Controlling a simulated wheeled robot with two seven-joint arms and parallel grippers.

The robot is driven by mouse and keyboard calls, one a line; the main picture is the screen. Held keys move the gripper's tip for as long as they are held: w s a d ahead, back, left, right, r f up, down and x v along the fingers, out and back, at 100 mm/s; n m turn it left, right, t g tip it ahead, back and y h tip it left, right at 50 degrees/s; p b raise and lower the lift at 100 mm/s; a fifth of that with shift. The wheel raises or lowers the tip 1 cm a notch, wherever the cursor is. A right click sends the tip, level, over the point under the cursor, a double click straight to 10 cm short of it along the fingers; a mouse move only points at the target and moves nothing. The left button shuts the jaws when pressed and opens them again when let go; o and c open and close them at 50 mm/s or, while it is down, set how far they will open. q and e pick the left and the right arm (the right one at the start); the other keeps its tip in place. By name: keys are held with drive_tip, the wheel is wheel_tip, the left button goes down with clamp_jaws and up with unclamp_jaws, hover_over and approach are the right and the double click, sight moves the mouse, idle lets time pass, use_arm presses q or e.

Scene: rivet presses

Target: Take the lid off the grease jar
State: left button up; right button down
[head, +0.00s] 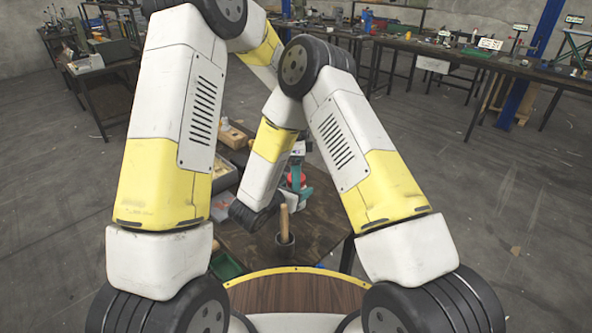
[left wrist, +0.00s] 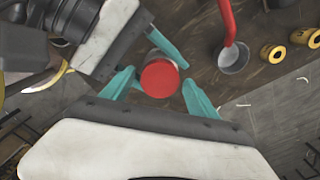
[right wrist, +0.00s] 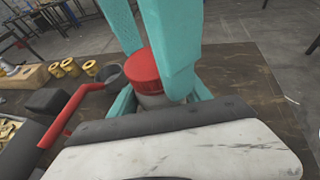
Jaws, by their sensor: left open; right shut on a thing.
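The grease jar has a red lid (right wrist: 143,70) on a grey body (right wrist: 152,101). My right gripper (right wrist: 160,98) is shut on the body. The lid also shows in the left wrist view (left wrist: 159,79), facing that camera. My left gripper (left wrist: 158,82) is open, its teal fingers on either side of the lid with gaps between. In the right wrist view the left fingers come down from above and cover part of the lid. In the head view my left gripper (head: 298,176) is small and the jar is mostly hidden by my arm.
A ladle with a red handle (right wrist: 65,115) and grey cup (left wrist: 234,58) lies beside the jar. Several brass rings (left wrist: 272,53) lie past it. A wooden handle (head: 284,218) stands in a grey cup on the dark table. The tabletop right of the jar is clear.

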use_arm(q)
drive_tip(key=c, duration=1.5)
drive_tip(key=n, duration=0.6)
drive_tip(key=shift+n, duration=0.4)
drive_tip(key=o, duration=1.6)
drive_tip(key=shift+c, duration=0.2)
drive_tip(key=shift+r, duration=0.1)
wheel_tip(320, 180, up, 4)
drive_tip(key=shift+r, duration=0.15)
drive_tip(key=shift+c, duration=0.2)
wheel_tip(320, 180, up, 3)
drive_tip(key=shift+r+m, duration=0.2)
drive_tip(key=shift+m, duration=0.9)
drive_tip(key=shift+f, duration=3.95)
